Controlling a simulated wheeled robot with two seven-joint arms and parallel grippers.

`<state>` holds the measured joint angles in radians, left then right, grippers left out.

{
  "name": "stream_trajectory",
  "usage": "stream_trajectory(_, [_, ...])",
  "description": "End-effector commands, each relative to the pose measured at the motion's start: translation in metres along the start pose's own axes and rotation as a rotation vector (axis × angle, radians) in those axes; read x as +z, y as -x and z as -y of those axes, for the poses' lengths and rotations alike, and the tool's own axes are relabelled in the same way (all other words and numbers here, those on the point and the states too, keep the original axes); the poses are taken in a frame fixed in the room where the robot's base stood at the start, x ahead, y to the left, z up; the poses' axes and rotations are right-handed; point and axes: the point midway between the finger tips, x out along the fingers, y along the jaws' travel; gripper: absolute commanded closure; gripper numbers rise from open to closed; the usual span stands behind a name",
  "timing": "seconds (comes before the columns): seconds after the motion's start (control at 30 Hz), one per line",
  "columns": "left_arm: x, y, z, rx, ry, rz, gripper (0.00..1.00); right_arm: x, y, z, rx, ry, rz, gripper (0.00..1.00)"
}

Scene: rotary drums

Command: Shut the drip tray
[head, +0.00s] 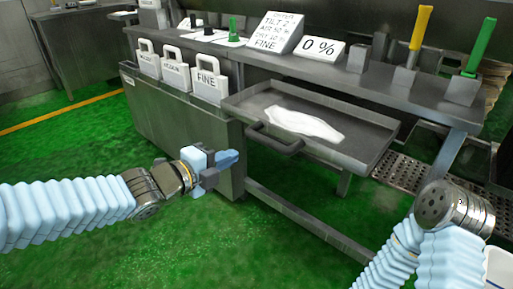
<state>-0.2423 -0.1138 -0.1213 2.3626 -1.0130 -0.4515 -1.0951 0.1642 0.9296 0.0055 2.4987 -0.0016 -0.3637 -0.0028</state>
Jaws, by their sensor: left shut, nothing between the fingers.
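The drip tray (372,137) is a grey metal tray pulled out from under the bench top, with a dark bar handle (275,140) on its front edge. A white patch (303,123) lies on its floor. My left gripper (230,159) is shut and empty, in front of the grey cabinet and to the left of the handle, apart from it in the picture. My right arm (455,208) shows at the lower right, but its gripper is not in view.
The bench (300,68) carries a 0 % sign (320,47) and yellow (420,27) and green (480,47) levers. White handled tags, one reading FINE (208,83), stand on the cabinet (180,117). A perforated metal step (402,172) lies right of the tray. Green floor is open in front.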

Motion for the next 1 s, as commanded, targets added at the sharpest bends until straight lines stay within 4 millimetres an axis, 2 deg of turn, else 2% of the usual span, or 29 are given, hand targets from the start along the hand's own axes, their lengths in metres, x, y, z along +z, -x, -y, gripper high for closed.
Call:
stream_trajectory(0.03, [-0.001, -0.012, -0.004, 0.003, 0.001, -0.003, 1.0, 0.0, -0.004, -0.002, 0.001, -0.001, -0.001, 0.57])
stream_trajectory(0.2, [-0.001, -0.049, -0.002, 0.002, 0.002, -0.003, 1.0, -0.001, -0.006, -0.004, 0.003, -0.003, -0.004, 0.57])
stream_trajectory(0.43, [-0.001, -0.086, -0.001, 0.002, 0.003, -0.001, 1.0, -0.001, -0.005, -0.004, 0.003, -0.003, -0.004, 0.57])
stream_trajectory(0.63, [0.0, -0.099, 0.0, 0.001, 0.003, 0.001, 1.0, -0.001, -0.005, -0.004, 0.003, -0.003, -0.003, 0.57])
stream_trajectory(1.0, [0.0, -0.101, -0.001, 0.001, 0.004, 0.001, 1.0, -0.001, -0.005, -0.004, 0.003, -0.003, -0.003, 0.57])
